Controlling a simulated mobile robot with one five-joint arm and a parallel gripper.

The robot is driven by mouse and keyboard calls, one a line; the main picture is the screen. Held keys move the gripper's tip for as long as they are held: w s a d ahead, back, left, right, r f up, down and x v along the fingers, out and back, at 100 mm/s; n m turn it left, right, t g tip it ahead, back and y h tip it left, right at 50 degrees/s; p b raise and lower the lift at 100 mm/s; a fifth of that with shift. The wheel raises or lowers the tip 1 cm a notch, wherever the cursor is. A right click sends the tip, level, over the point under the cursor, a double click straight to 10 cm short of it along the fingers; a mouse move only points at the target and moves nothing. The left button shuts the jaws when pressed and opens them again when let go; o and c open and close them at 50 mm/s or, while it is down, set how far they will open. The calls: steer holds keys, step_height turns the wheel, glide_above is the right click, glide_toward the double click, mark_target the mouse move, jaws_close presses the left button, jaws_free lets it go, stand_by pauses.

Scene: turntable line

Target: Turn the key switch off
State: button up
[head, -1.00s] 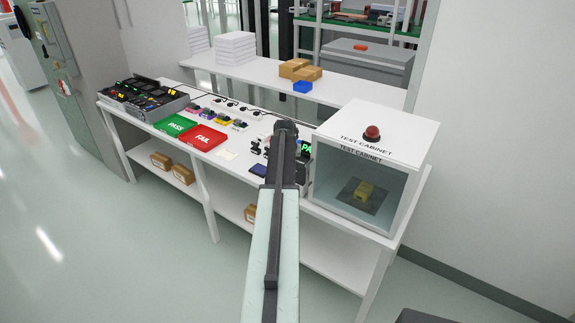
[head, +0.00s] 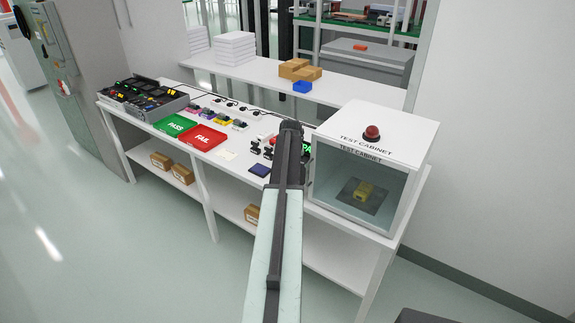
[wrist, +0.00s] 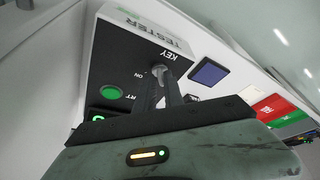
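The tester (wrist: 125,50) is a dark panel with a white edge marked TESTER, seen close up in the wrist view. Its grey key switch (wrist: 158,70) sits under the word KEY, with ON printed beside it. My gripper (wrist: 164,80) reaches the key with two dark fingers close together, one on each side, and looks shut on it. The fingers partly hide the key, so its exact angle is unclear. In the head view my arm hides the gripper, the key and most of the tester.
A green button (wrist: 111,92) is beside the key. The test cabinet (head: 405,140), with a red button on top, stands close right of my arm. A dark blue pad (head: 260,170), a red FAIL tray (head: 203,138) and a green PASS tray (head: 175,125) are to the left.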

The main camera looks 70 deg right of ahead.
steer(key=shift+o, duration=0.9)
steer(key=shift+r, duration=0.1)
steer(key=p+v, duration=0.7)
steer(key=shift+r, duration=0.3)
steer(key=shift+a, duration=0.1)
